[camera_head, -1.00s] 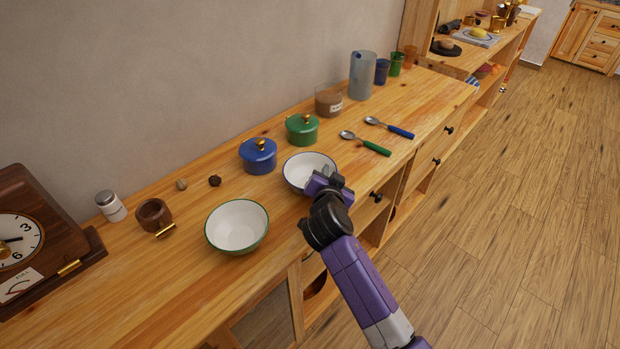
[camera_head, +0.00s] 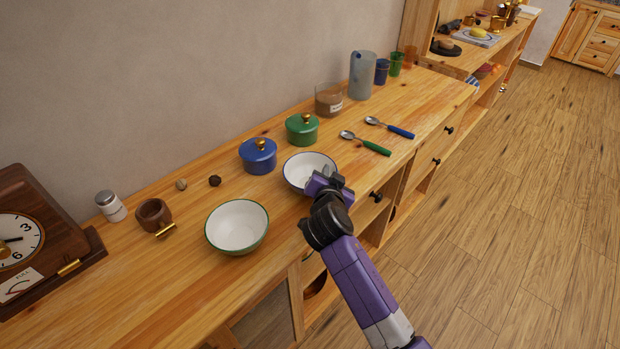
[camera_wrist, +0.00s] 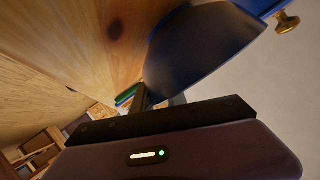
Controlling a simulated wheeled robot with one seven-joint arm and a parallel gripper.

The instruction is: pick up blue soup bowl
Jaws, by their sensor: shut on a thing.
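The blue soup bowl (camera_head: 303,168) is white inside with a dark blue rim. It sits on the wooden counter in front of the blue lidded pot. My gripper (camera_head: 322,184) is at the bowl's near right rim and is shut on it, though the fingertips are partly hidden by the wrist in the head view. In the wrist view the bowl's dark outer side (camera_wrist: 195,45) fills the upper middle, and my gripper's fingers (camera_wrist: 158,100) meet its rim. I cannot see a clear gap between bowl and counter.
A green-rimmed bowl (camera_head: 237,227) stands to the left. The blue pot (camera_head: 258,156) and green pot (camera_head: 302,130) stand close behind. Two spoons (camera_head: 366,144) (camera_head: 390,128) lie to the right. A wooden mug (camera_head: 154,214) and clock (camera_head: 30,240) are at left.

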